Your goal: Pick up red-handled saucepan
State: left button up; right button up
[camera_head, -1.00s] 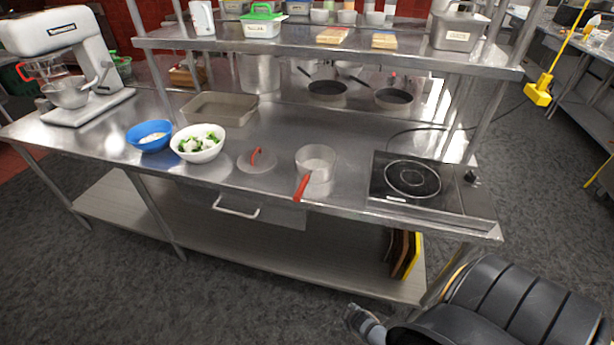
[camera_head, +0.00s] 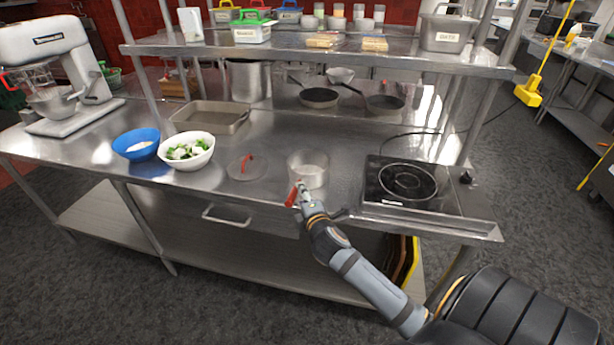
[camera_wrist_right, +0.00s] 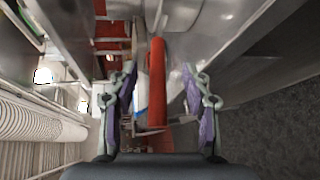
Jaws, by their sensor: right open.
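The red-handled saucepan (camera_head: 309,168) stands on the steel table, left of the induction hob. Its red handle (camera_head: 293,194) points toward the table's front edge. My right gripper (camera_head: 303,192) is at the handle, in front of the pan. In the right wrist view the red handle (camera_wrist_right: 158,85) lies between the two spread fingers of my right gripper (camera_wrist_right: 158,105), with a gap on each side. The pan body (camera_wrist_right: 178,14) shows only in part at the top there. My left gripper is not in view.
A lid with a red knob (camera_head: 246,168) lies left of the pan. A white bowl of greens (camera_head: 187,152) and a blue bowl (camera_head: 142,144) stand further left. The induction hob (camera_head: 409,184) is at the right. A shelf (camera_head: 320,55) with containers hangs above the table's back.

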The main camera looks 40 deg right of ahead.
jog(key=p+x, duration=0.1)
jog(key=x, duration=0.4)
jog(key=shift+w+r, duration=0.15)
jog(key=shift+w, duration=0.15)
jog(key=shift+w+f, duration=0.2)
jog(key=shift+w, duration=0.1)
jog(key=shift+s+r, duration=0.1)
jog(key=shift+s, duration=0.05)
jog(key=shift+c, duration=0.9)
grip_shut()
